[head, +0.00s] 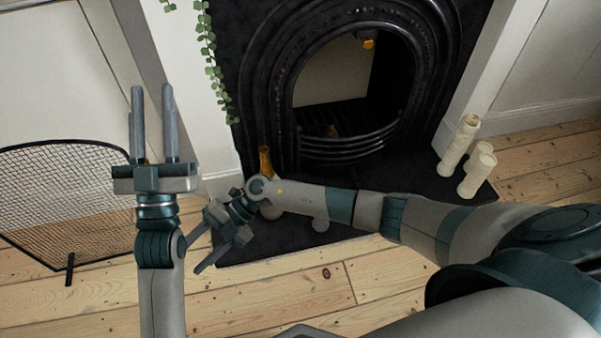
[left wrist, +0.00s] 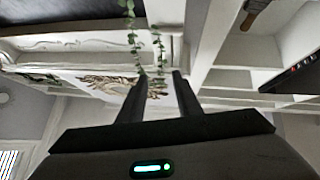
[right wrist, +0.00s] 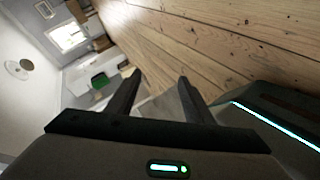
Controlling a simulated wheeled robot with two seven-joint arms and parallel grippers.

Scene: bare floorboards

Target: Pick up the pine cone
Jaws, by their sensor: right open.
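A small brown lump (head: 332,130) sits inside the fireplace opening, above the grate bars. It may be the pine cone, but it is too small and dark to be sure. No pine cone shows in either wrist view. My left gripper (head: 152,90) points upward at the left, open and empty, well away from the fireplace opening. Its fingers also show apart in the left wrist view (left wrist: 160,78). My right gripper (head: 194,256) is low over the hearth's left front corner, open and empty, pointing down-left. In the right wrist view (right wrist: 160,80) its fingers are apart, with floorboards beyond.
The black fireplace (head: 265,75) stands on a dark hearth (head: 275,245). An amber bottle (head: 265,161) stands behind my right wrist. Cream candles (head: 459,145) stand at the hearth's right. A mesh screen (head: 65,190) is at left; ivy (head: 210,55) hangs nearby. Front floorboards are clear.

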